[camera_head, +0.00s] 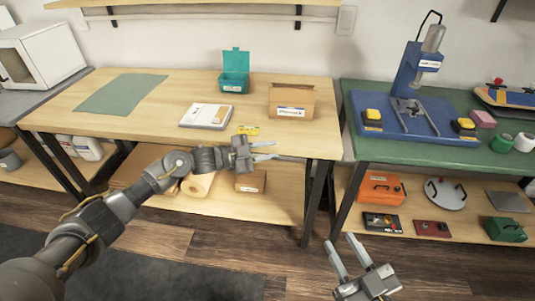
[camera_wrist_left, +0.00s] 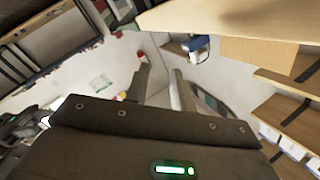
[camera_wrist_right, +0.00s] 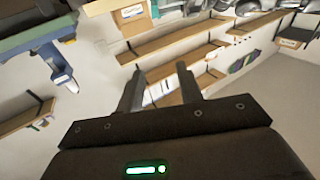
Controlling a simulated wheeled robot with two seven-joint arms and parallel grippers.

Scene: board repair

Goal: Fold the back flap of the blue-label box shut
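The cardboard box (camera_head: 280,101) with a white and blue label (camera_head: 291,111) stands on the right part of the wooden table. Its upper edges look open with a flap raised at the back, but the flaps are too small to judge exactly. My left gripper (camera_head: 266,150) is open and empty, in front of the table's front edge and below the box in the picture, apart from it. My right gripper (camera_head: 346,246) is open and empty, low in front of the gap between the two tables. Both wrist views show spread fingers with nothing between them.
Left of the box on the wooden table (camera_head: 165,117) are a teal open-lidded box (camera_head: 235,82), a white package (camera_head: 206,115), a yellow card (camera_head: 248,130) and a green mat (camera_head: 121,94). A green workbench (camera_head: 379,148) with a blue press fixture (camera_head: 420,128) stands on the right.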

